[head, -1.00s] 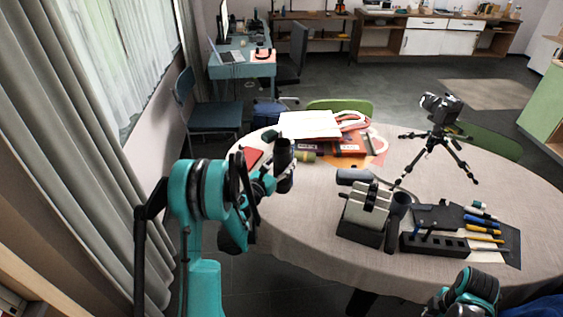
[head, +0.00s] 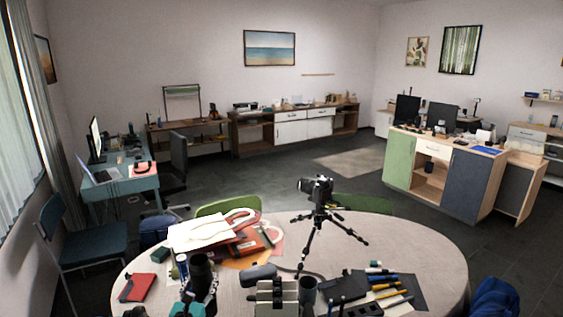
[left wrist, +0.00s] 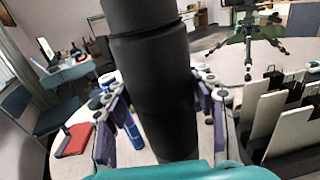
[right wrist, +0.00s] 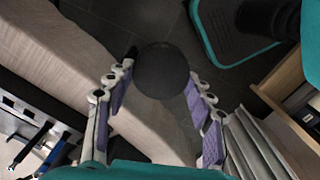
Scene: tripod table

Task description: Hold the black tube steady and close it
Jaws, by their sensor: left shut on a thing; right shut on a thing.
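The black tube (head: 201,272) stands roughly upright at the left part of the table in the head view. My left gripper (head: 203,291) is shut around it. In the left wrist view the tube (left wrist: 155,90) fills the middle between the two fingers, with a groove near its top; its very top is cut off. My right gripper (right wrist: 160,88) is shut on a round dark piece (right wrist: 162,68), seen end-on in the right wrist view, which looks like the tube's cap. That gripper is out of the head view, and the piece appears apart from the tube.
The round table (head: 430,240) carries a camera on a tripod (head: 318,215), papers (head: 200,232), a red notebook (head: 137,288), a grey case (head: 258,274) and a pen holder area with pens (head: 385,286). The right wrist view shows the table's cloth edge (right wrist: 75,60) and floor.

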